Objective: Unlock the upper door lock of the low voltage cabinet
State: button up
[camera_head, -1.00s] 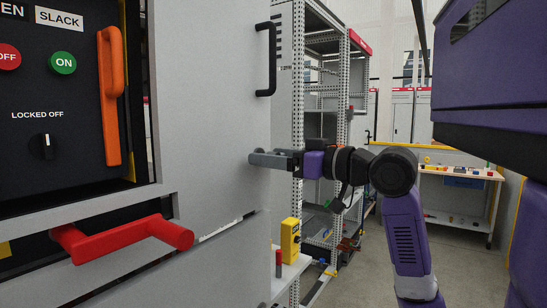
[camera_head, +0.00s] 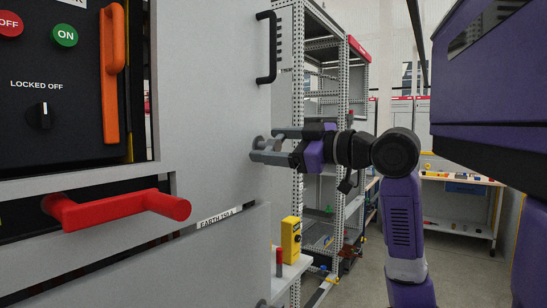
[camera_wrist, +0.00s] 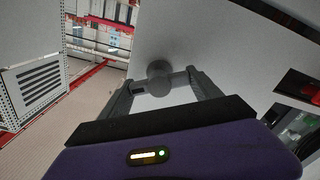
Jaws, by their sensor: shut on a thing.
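The upper door lock (camera_wrist: 158,70) is a grey round knob with a crosswise bar on the cabinet's pale grey door (camera_wrist: 205,45). In the wrist view, my gripper (camera_wrist: 160,84) has one finger at each side of it and is shut on its bar. In the head view, my gripper (camera_head: 268,145) reaches in from the right against the door (camera_head: 215,110), below the black door handle (camera_head: 267,48). Its fingers are rolled, one above the other, and largely hide the lock there.
A red handle (camera_head: 120,208) and an orange handle (camera_head: 111,75) stick out at the left. A yellow device (camera_head: 291,238) stands on a white shelf to the lower right. An open metal rack (camera_head: 298,90) stands behind my gripper. Floor shows at the right.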

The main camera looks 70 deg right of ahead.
jog(key=n+b, duration=0.1)
jog(key=n, duration=0.1)
jog(key=n+b, duration=0.3)
jog(key=n, duration=0.1)
jog(key=shift+a+f+b, duration=0.1)
jog(key=shift+f+b, duration=0.2)
jog(key=n+b, duration=0.3)
jog(key=n, duration=0.3)
dwell(0.4)
jog(key=o, duration=1.4)
jog(key=shift+r, duration=0.1)
jog(key=v, duration=0.7)
jog(key=shift+s+b, duration=0.35)
